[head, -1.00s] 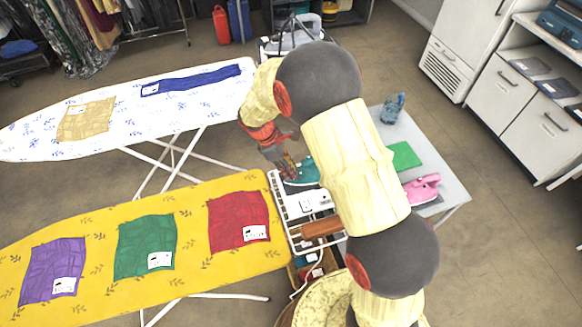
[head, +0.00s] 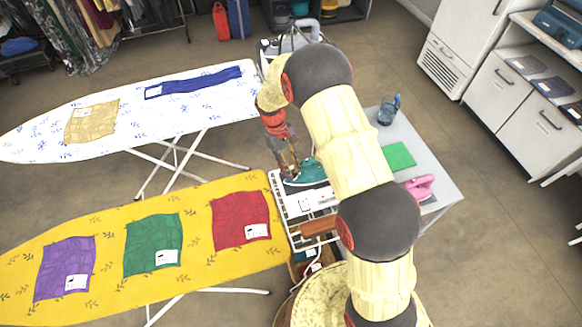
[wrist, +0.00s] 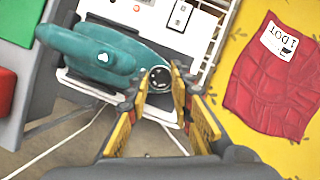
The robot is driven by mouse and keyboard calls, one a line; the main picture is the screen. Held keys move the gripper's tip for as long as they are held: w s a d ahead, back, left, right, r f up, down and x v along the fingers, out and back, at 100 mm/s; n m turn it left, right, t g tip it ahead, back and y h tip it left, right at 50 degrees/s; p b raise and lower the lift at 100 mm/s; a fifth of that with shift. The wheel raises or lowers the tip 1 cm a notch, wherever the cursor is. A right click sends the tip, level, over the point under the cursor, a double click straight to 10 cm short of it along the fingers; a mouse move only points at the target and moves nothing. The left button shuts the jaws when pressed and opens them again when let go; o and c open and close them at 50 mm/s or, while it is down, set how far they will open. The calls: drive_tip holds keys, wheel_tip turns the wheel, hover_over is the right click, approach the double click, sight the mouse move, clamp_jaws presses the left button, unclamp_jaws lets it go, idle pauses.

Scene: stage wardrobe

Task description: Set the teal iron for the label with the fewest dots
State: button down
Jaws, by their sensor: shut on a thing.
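The teal iron (head: 312,172) sits on the white rest (head: 281,203) at the end of the yellow ironing board. It fills the upper left of the wrist view (wrist: 105,57). Its round dial (wrist: 160,77) has a dark ring and lies between my fingertips. My gripper (head: 289,175) is shut on this dial; the fingertips also show in the wrist view (wrist: 161,90). The red cloth (wrist: 277,82) has a white label (wrist: 280,42) that reads "1 DOT". The purple cloth (head: 65,268) and green cloth (head: 153,244) carry labels too small to read.
A grey table (head: 430,165) right of the rest holds a pink iron (head: 419,187), a green pad (head: 398,156) and a blue jug (head: 388,110). A white patterned board (head: 60,140) with tan and blue cloths stands behind. White cables hang below the rest.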

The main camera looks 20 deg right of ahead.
drive_tip(key=shift+m, duration=0.5)
drive_tip(key=c, duration=1.6)
unclamp_jaws()
drive_tip(key=shift+o, duration=0.2)
drive_tip(key=shift+w+r, duration=0.1)
drive_tip(key=v, duration=1.1)
drive_tip(key=shift+w+r, duration=0.2)
drive_tip(key=shift+r, duration=0.15)
drive_tip(key=shift+d, duration=0.15)
